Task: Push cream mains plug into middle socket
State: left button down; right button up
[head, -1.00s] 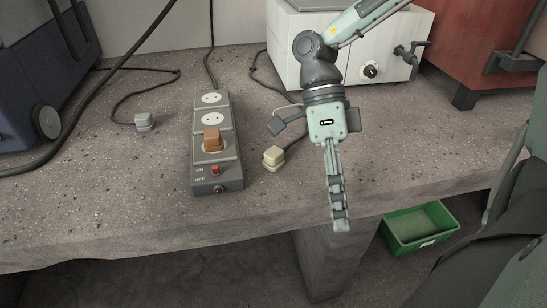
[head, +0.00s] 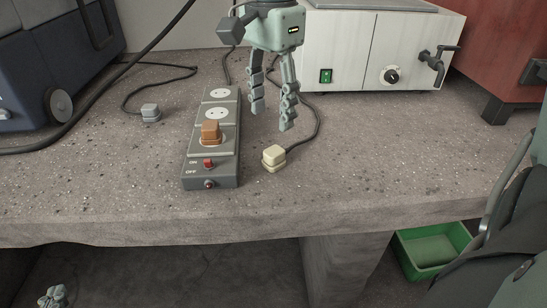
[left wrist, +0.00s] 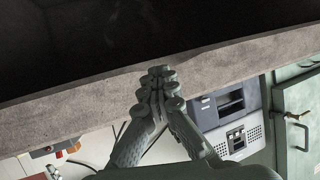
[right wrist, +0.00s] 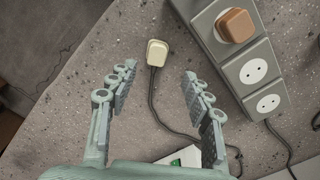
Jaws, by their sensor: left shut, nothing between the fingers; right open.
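The cream plug (head: 273,157) lies on the bench just right of the grey socket strip (head: 190,172), with its cord running back. It also shows in the right wrist view (right wrist: 157,52), beyond and between the fingertips. The middle socket (head: 217,113) is empty and shows in the right wrist view too (right wrist: 253,71). A brown plug (head: 210,132) sits in the nearest socket. My right gripper (head: 273,119) is open and empty, above the bench, not touching the cream plug. My left gripper (head: 54,298) is shut and empty, low at the lower left, below the bench edge.
The far socket (head: 220,93) is empty. A grey plug (head: 151,112) lies left of the strip. A white box (head: 365,50) with a knob stands behind on the right. A green bin (head: 432,250) is below the bench. The bench right of the cream plug is clear.

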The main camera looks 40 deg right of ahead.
aim_at(274, 150)
jog(key=shift+f, duration=0.1)
jog(key=shift+f, duration=0.85)
pick_arm(q)
jog(key=shift+w+d+r+t, duration=0.2)
jog(key=shift+d+r+t, duration=0.1)
jog(key=shift+d+r, duration=0.3)
pick_arm(e)
jog(key=shift+f, duration=0.35)
pick_arm(q)
jog(key=shift+a, duration=0.1)
pick_arm(e)
jog(key=f, duration=0.4)
jog(key=shift+s+d+f+b, duration=0.1)
jog(key=shift+s+d+b, duration=0.05)
jog(key=shift+s+b, duration=0.15)
jog(key=shift+w+f, duration=0.1)
jog(key=shift+f, duration=0.45)
pick_arm(q)
jog(key=shift+w+d+r+t+h, duration=0.1)
jog(key=shift+d+r+t+h, duration=0.2)
jog(key=shift+r, duration=0.2)
jog(key=shift+w+d+r+t+h, duration=0.1)
jog(key=shift+d+r+t+h, duration=0.15)
jog(key=shift+r, duration=0.25)
